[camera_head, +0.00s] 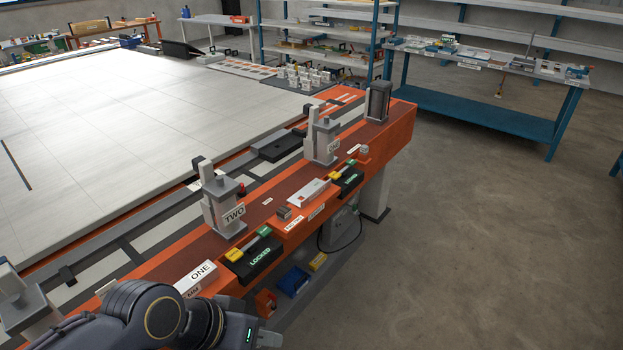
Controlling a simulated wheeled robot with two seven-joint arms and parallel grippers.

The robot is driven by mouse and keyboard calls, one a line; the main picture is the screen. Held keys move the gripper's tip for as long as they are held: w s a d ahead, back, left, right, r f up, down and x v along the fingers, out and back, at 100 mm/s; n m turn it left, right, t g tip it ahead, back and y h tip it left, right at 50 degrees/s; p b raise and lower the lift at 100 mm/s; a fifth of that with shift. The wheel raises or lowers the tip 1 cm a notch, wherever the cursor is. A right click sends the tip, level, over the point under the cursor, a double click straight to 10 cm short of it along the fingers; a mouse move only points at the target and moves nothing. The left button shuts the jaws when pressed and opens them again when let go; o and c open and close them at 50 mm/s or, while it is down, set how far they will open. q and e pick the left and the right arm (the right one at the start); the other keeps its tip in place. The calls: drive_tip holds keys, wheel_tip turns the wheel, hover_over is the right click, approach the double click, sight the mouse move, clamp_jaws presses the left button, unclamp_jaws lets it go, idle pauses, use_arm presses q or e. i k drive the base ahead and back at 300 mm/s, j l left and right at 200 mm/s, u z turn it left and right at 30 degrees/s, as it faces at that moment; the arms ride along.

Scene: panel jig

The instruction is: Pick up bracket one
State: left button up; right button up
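My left arm comes in at the bottom left, and the end near my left gripper (264,338) shows at the bottom edge. Its fingers are not clear, and I see nothing held. A grey upright fixture (322,138) with a ONE plate stands on the orange beam. A similar fixture (222,205) with a TWO plate stands nearer. A white block marked ONE (199,276) lies on the beam just beyond my arm. A small grey metal piece (284,212) sits on the beam's front ledge. I cannot tell which is bracket one. My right gripper is not in view.
The orange beam (398,122) runs along a large pale panel table (90,130). A black LOCKED box (256,260) and another (349,182) sit along its front. A blue bin (293,281) is below. A blue workbench (480,95) stands back right; the floor between is clear.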

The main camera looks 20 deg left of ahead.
sight(310, 192)
drive_tip(key=i+l+u, duration=0.1)
drive_tip(key=i+u, duration=0.4)
drive_tip(key=i+l+u, duration=0.2)
drive_tip(key=u, duration=0.25)
drive_tip(key=i+l+u, duration=0.35)
drive_tip(key=u, duration=0.15)
drive_tip(key=i+l+u, duration=0.2)
drive_tip(key=l+u, duration=0.3)
drive_tip(key=i+l+u, duration=0.15)
drive_tip(key=l+u, duration=0.8)
drive_tip(key=l, duration=0.15)
drive_tip(key=l+u, duration=0.2)
drive_tip(key=l, duration=0.6)
